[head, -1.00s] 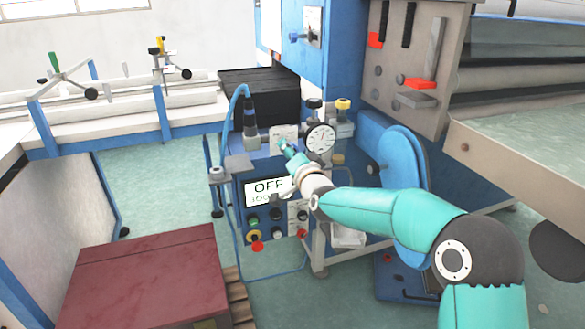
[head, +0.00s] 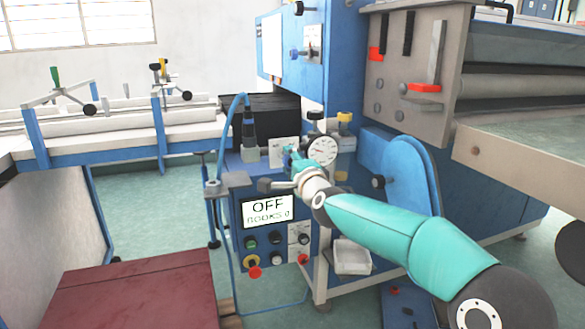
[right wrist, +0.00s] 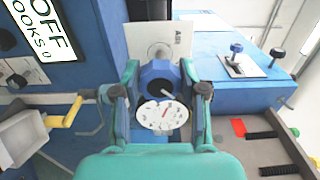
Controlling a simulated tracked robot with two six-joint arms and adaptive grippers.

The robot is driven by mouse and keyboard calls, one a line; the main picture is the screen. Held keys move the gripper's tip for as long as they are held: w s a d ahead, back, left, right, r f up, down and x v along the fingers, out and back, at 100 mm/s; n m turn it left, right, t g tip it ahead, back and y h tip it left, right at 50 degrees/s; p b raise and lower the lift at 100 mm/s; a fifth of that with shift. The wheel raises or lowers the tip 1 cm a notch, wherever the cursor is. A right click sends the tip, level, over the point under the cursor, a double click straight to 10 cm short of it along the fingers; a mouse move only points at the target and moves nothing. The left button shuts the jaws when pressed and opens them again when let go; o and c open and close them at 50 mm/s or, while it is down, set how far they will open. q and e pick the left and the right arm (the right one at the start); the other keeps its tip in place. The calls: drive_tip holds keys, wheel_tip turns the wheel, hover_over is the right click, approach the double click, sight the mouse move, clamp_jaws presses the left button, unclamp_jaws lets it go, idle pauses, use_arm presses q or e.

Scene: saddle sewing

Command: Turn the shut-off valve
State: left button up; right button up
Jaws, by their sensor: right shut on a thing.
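The shut-off valve shows in the right wrist view as a blue body with a dark round face (right wrist: 158,76), in front of a white plate lettered "AIR" (right wrist: 160,38). My right gripper (right wrist: 159,72) has one finger on each side of it and is shut on it. In the head view my right gripper (head: 292,153) reaches the valve area just left of a round dial gauge (head: 322,150), and hides most of the valve. The valve's exact angle cannot be told. My left gripper is not in view.
A control panel with an "OFF" display (head: 267,209) and several buttons sits below my right gripper. A black box (head: 263,122) stands behind. A blue round guard (head: 412,175) is close to my right arm. A dark red surface (head: 140,292) lies at the lower left.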

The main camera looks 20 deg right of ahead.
drive_tip(key=shift+d+f, duration=0.15)
drive_tip(key=shift+d, duration=0.05)
drive_tip(key=o, duration=1.2)
drive_tip(key=shift+c, duration=0.2)
drive_tip(key=shift+a, duration=0.1)
drive_tip(key=shift+s, duration=0.1)
drive_tip(key=s, duration=1.1)
drive_tip(key=shift+s+d, duration=0.25)
drive_tip(key=shift+s, duration=0.15)
